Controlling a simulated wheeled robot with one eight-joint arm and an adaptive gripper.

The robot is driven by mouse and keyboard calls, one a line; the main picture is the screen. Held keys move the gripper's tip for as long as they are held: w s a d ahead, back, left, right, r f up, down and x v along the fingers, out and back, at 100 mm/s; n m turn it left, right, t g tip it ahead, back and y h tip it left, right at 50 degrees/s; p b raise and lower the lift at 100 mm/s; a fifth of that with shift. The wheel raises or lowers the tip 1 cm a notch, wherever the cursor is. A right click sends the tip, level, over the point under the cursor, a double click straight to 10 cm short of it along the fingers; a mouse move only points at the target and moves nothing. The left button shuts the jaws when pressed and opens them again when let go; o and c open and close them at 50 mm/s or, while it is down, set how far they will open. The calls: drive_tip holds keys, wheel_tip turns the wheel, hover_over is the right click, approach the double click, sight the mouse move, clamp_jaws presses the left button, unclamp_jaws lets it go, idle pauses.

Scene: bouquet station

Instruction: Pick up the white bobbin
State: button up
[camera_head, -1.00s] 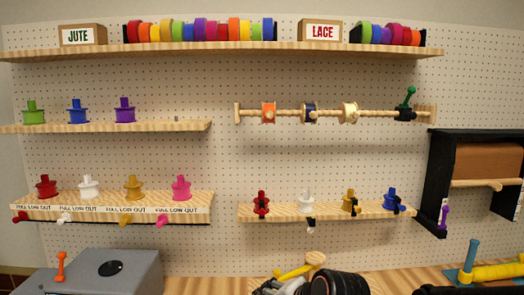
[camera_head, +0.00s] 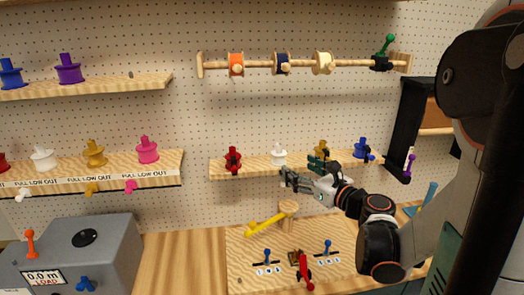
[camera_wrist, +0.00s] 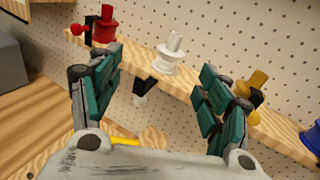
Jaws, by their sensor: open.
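A white bobbin (camera_head: 279,155) stands upright on the lower right shelf (camera_head: 259,167), between a red bobbin (camera_head: 233,157) and a gold bobbin (camera_head: 321,149). In the wrist view, this white bobbin (camera_wrist: 169,54) appears between and beyond the two green-padded fingers of my gripper (camera_wrist: 156,72). My gripper (camera_head: 300,176) is open and empty, in front of the shelf near the white bobbin, apart from it. A black clip (camera_wrist: 146,88) with a white end hangs at the shelf edge below the bobbin. Another white bobbin (camera_head: 43,157) stands on the lower left shelf.
A blue bobbin (camera_head: 361,147) stands at the right end of the same shelf. A rod with several spools (camera_head: 281,64) runs above. Below are a yellow-handled wooden post (camera_head: 288,212), small levers (camera_head: 327,248) and a grey machine (camera_head: 70,258). The pegboard (camera_head: 190,130) is close behind the shelf.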

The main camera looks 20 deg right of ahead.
sight(281, 150)
drive_tip(key=shift+m+t, duration=0.3)
drive_tip(key=shift+m, duration=0.2)
drive_tip(key=w, duration=0.8)
drive_tip(key=shift+w+d+r, duration=0.3)
drive_tip(key=shift+r, duration=0.1)
drive_tip(key=w, duration=0.3)
drive_tip(key=w+b, duration=0.1)
drive_tip(key=shift+w+a+f, duration=0.15)
drive_tip(key=shift+w+f, duration=0.05)
drive_tip(key=shift+f, duration=0.15)
drive_tip(key=shift+w, duration=0.4)
drive_tip(key=c, duration=1.2)
drive_tip(key=shift+r, duration=0.1)
drive_tip(key=shift+c, duration=0.2)
